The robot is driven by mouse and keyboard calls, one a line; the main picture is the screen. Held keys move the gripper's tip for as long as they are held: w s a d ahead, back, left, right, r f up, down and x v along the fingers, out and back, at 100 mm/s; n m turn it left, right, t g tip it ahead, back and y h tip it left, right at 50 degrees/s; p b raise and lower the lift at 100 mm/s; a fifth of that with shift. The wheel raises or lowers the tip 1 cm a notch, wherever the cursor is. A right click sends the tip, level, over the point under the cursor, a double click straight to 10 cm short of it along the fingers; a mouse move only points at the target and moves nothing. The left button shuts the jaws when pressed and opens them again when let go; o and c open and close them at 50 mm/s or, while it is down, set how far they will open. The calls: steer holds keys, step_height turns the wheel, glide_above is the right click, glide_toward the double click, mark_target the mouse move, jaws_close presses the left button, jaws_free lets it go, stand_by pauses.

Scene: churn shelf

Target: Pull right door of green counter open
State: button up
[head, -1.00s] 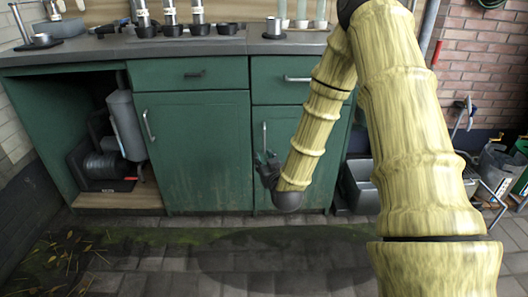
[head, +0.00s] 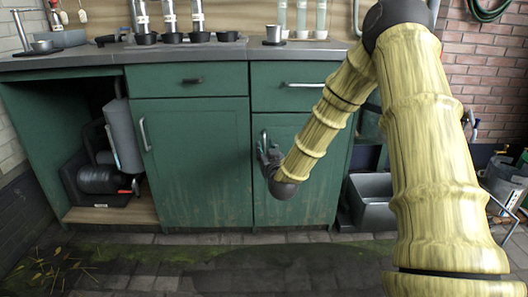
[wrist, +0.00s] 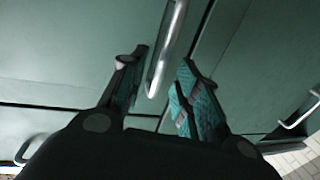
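The green counter (head: 190,160) stands ahead with its doors shut. Its right door (head: 300,185) is flush with the front and has an upright metal bar handle (head: 264,138) near its left edge. My gripper (head: 265,152) is at the lower part of this handle, and my arm covers part of the door. In the wrist view the handle (wrist: 170,42) runs between the two fingers of my gripper (wrist: 163,60). The fingers are apart, with gaps beside the bar, so they are not closed on it. Whether either finger touches the bar is unclear.
A drawer (head: 290,86) sits above the right door. The left door (head: 190,165) has its own handle (head: 145,134). A grey bin (head: 372,200) stands on the floor right of the counter. The paved floor (head: 240,262) in front is clear.

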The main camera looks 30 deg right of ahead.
steer(key=shift+b+x, duration=0.5)
steer(key=shift+x, duration=1)
jaws_close()
